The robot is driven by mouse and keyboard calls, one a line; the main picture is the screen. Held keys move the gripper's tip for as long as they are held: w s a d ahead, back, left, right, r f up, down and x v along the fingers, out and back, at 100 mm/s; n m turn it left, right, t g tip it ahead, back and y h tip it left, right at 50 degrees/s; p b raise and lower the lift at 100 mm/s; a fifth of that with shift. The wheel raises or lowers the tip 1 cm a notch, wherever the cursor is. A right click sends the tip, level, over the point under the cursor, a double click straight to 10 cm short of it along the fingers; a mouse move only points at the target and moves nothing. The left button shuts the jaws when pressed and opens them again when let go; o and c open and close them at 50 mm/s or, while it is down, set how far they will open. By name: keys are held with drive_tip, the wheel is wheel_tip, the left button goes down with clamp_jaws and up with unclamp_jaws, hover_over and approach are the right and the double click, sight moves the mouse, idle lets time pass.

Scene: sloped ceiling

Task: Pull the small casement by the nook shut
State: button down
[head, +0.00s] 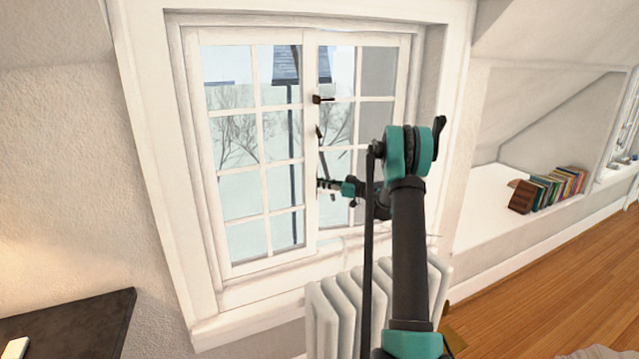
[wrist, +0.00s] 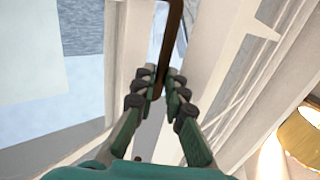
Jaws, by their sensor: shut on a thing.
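The white multi-pane window (head: 310,150) is in the middle of the head view, with two sashes side by side. The right-hand sash (head: 362,98) is on the nook side and partly hidden behind my arm. My gripper (head: 322,185) is at the meeting stiles, low on the window. In the wrist view its fingers (wrist: 162,80) are shut on a dark brown handle (wrist: 172,38), between two white frame members. A pale strip shows beside the handle there. I cannot tell exactly how far the sash stands from its frame.
A white ribbed radiator (head: 335,310) stands below the window, close to my arm. The nook (head: 490,200) on the right holds a row of books (head: 550,190). A dark tabletop (head: 75,325) is at the lower left. Wooden floor (head: 530,270) is clear at the right.

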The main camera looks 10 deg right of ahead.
drive_tip(key=s+d+n+g, duration=0.1)
drive_tip(key=s+d, duration=0.3)
drive_tip(key=s, duration=0.4)
drive_tip(key=shift+s+d+y, duration=0.15)
drive_tip(key=shift+y, duration=0.25)
drive_tip(key=c, duration=1.9)
unclamp_jaws()
drive_tip(key=shift+d, duration=0.15)
drive_tip(key=shift+o, duration=0.2)
drive_tip(key=shift+s, duration=0.1)
drive_tip(key=v, duration=1.2)
drive_tip(key=shift+r, duration=0.1)
